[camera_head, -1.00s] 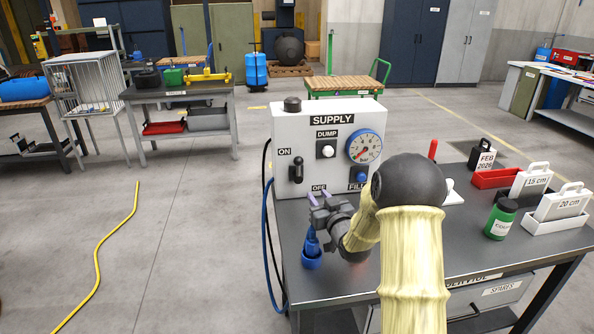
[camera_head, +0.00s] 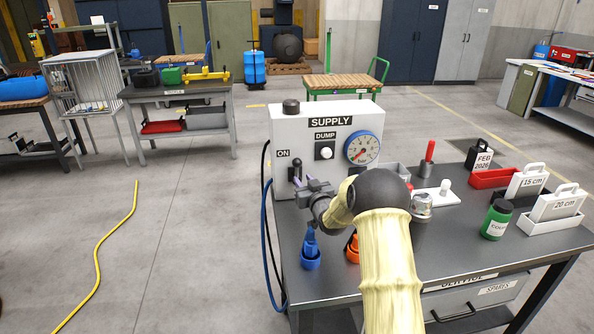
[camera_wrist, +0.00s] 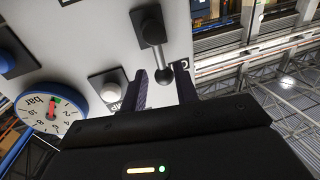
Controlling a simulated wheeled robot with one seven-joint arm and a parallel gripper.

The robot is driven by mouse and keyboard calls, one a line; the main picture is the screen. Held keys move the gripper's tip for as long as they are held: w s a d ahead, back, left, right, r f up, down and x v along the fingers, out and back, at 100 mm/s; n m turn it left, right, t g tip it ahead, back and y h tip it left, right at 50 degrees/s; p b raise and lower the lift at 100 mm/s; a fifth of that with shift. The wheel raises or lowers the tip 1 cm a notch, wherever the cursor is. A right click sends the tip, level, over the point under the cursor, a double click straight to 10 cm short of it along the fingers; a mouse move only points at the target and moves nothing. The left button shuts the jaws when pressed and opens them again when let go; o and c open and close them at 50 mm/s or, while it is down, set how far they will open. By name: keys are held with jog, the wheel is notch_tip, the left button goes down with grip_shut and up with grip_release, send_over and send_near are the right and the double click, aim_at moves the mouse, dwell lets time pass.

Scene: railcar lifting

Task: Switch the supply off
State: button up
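The white supply box (camera_head: 350,112) stands on the dark workbench, with ON printed at its left. Its black lever (camera_head: 297,171) is partly covered by my gripper (camera_head: 301,183) in the head view. OFF is hidden there. In the wrist view the lever (camera_wrist: 151,35) ends in a round knob that lies between the two fingers of my gripper (camera_wrist: 162,88), close to a partly hidden label. The fingers are apart, with a gap visible beside the knob, so the gripper is open around it.
The white DUMP knob (camera_head: 326,153) and the gauge (camera_head: 362,148) sit right of the lever. Below are a blue fitting (camera_head: 310,255) and an orange one (camera_head: 352,249), near my arm. A blue hose (camera_head: 266,235) hangs at the bench's left edge.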

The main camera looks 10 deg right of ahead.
aim_at(298, 172)
jog(key=shift+w+a+p, duration=0.2)
jog(key=shift+w, duration=0.9)
jog(key=shift+w+a+p, duration=0.15)
jog(key=shift+w+a, duration=0.1)
jog(key=shift+w, duration=0.9)
jog(key=shift+w+a+p, duration=0.2)
jog(key=shift+w, duration=0.9)
grip_shut()
